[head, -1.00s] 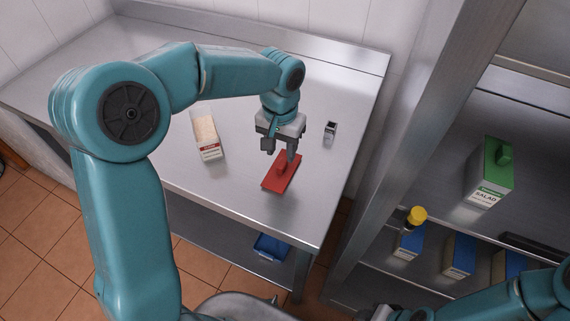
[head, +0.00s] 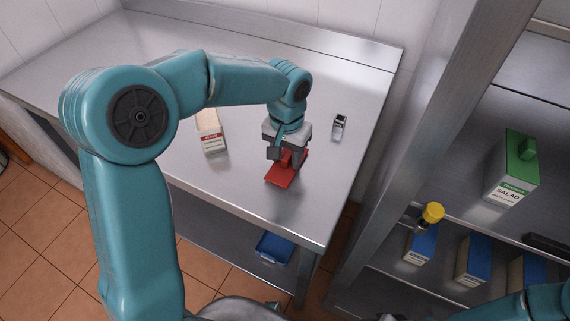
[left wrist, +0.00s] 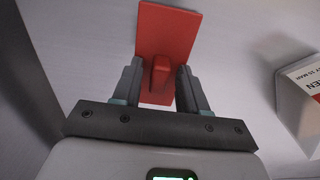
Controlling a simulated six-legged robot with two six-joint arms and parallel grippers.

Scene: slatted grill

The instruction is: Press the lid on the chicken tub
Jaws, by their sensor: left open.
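The red lid (head: 281,176) lies flat on the steel table, with a raised red handle on top. It also shows in the left wrist view (left wrist: 168,32). My left gripper (head: 287,157) is low over the lid. Its open fingers stand on either side of the handle in the left wrist view (left wrist: 160,88). The open-topped tub with a red-banded label (head: 212,138) stands on the table to the left of the lid. Part of its label, ending in "EN", shows at the right of the left wrist view (left wrist: 302,92).
A small dark-and-silver object (head: 339,126) stands right of my gripper. A shelf at the right holds a green-lidded salad tub (head: 513,172), blue-topped tubs and a yellow-capped item (head: 432,213). A blue container (head: 274,248) sits below the table. The table's left part is clear.

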